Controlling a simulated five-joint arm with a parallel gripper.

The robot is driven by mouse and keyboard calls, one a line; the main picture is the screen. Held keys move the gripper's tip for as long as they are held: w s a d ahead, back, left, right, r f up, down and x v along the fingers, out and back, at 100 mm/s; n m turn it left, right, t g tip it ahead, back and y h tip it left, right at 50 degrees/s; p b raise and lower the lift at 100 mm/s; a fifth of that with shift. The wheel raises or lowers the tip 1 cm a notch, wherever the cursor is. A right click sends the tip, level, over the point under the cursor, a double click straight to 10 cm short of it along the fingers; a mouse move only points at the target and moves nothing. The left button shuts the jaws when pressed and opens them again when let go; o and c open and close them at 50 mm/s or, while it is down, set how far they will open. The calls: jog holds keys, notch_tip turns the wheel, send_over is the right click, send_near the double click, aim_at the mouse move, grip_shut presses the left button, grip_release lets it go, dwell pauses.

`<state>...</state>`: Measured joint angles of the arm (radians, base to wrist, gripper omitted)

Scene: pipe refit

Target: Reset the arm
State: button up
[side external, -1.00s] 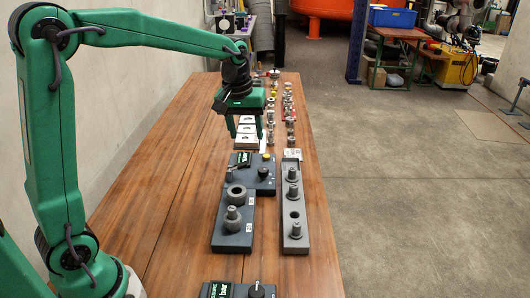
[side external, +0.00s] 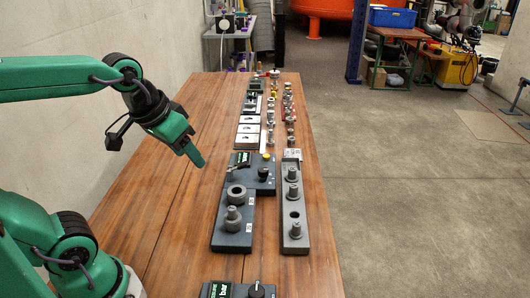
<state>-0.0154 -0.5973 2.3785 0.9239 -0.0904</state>
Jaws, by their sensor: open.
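My gripper (side external: 193,152) is green and hangs tilted above the left half of the wooden table (side external: 165,215). It is open and nothing shows between its fingers. From this side the fingers overlap, so the gap is hidden. It is to the left of the dark fixture block (side external: 233,242) and apart from every part on the table. My upper arm comes in from the left edge of the picture.
A grey tray (side external: 295,243) with upright fittings stands right of the dark block. A gauge box (side external: 265,181) sits behind it, another gauge (side external: 257,291) at the front edge. Several small fittings line the far end. The table's left side is bare.

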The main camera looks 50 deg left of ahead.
jog(key=shift+s+d+f+m+t, duration=0.15)
jog(key=shift+s+f+m, duration=0.2)
jog(key=shift+s, duration=0.45)
jog(key=shift+s+d+f+m+t, duration=0.15)
jog(key=shift+s+f+m, duration=0.15)
jog(key=shift+s, duration=0.5)
jog(key=shift+a, duration=0.1)
